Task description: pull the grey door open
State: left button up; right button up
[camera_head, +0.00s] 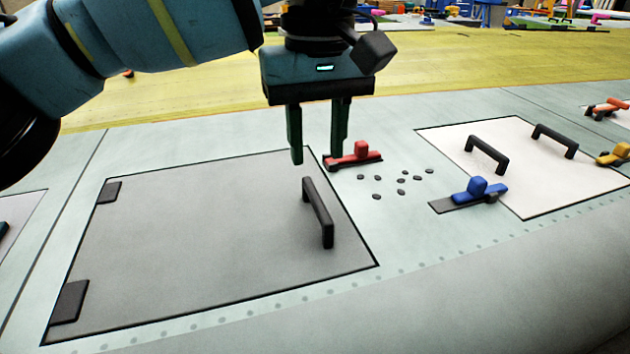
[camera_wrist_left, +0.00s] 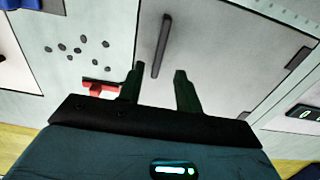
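The grey door (camera_head: 205,240) lies flush in the pale wing surface, with two dark hinges on its left side, and looks closed. Its black bar handle (camera_head: 318,213) stands near the right edge; it also shows in the left wrist view (camera_wrist_left: 161,46). My left gripper (camera_head: 318,155) is open and empty, pointing down above the door's far right corner, beyond the handle. In the left wrist view my left gripper (camera_wrist_left: 158,80) has its fingers apart, and the handle lies ahead of the gap, not between them. My right gripper is in neither view.
A red toggle latch (camera_head: 355,156) sits by the door's far right corner. Several dark round pieces (camera_head: 401,181) lie right of the door. A blue latch (camera_head: 475,191) adjoins a white panel (camera_head: 530,190) with two black handles.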

aim_at(316, 197)
pick_arm(q)
jog(key=shift+w+f, duration=0.1)
jog(key=shift+f, duration=3.5)
grip_shut()
